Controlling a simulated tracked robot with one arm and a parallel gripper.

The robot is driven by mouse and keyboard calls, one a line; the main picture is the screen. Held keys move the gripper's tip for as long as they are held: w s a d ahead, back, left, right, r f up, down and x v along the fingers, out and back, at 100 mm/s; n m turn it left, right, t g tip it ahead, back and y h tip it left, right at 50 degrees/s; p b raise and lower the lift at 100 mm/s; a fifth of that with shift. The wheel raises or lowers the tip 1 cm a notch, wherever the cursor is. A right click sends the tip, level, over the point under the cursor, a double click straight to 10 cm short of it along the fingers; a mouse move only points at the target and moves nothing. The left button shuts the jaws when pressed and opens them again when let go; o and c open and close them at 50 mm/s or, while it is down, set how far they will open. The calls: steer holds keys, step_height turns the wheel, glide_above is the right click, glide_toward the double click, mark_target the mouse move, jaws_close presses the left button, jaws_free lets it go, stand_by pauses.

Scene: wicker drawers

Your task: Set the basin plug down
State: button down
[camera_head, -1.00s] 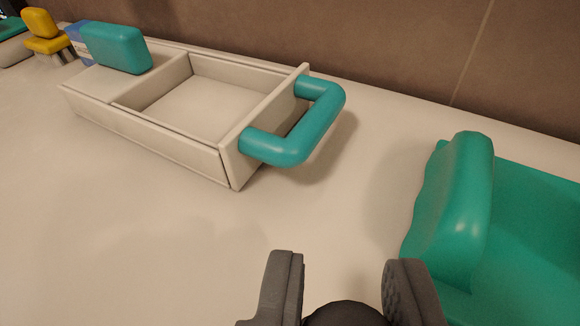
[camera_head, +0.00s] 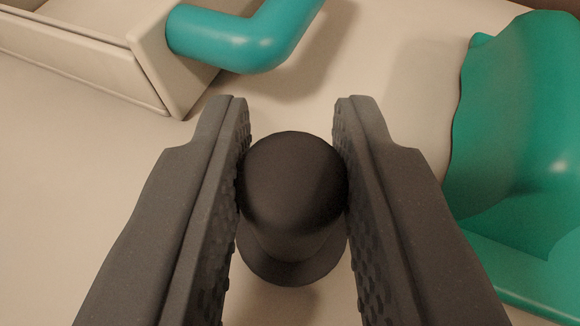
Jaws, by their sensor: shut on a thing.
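The basin plug (camera_head: 292,185) is dark, with a rounded knob on top and a wider round flange below. My gripper (camera_head: 292,175) is shut on the knob, with one textured finger against each side. The plug looks upright, its flange low over the pale surface (camera_head: 75,190). A shadow shows just below the flange. I cannot tell whether its underside touches the surface, because the plug itself hides it.
A teal object (camera_head: 525,130) with a raised, rounded part stands close on the right. The surface at left is clear.

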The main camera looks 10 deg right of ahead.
steer(key=c, duration=1.2)
jaws_free()
steer(key=shift+f, duration=0.1)
steer(key=shift+s+r, duration=0.1)
steer(key=shift+r, duration=0.1)
steer(key=p+v, duration=0.1)
steer(key=v, duration=1)
steer(key=shift+s+a+r, duration=0.1)
steer(key=shift+s, duration=0.3)
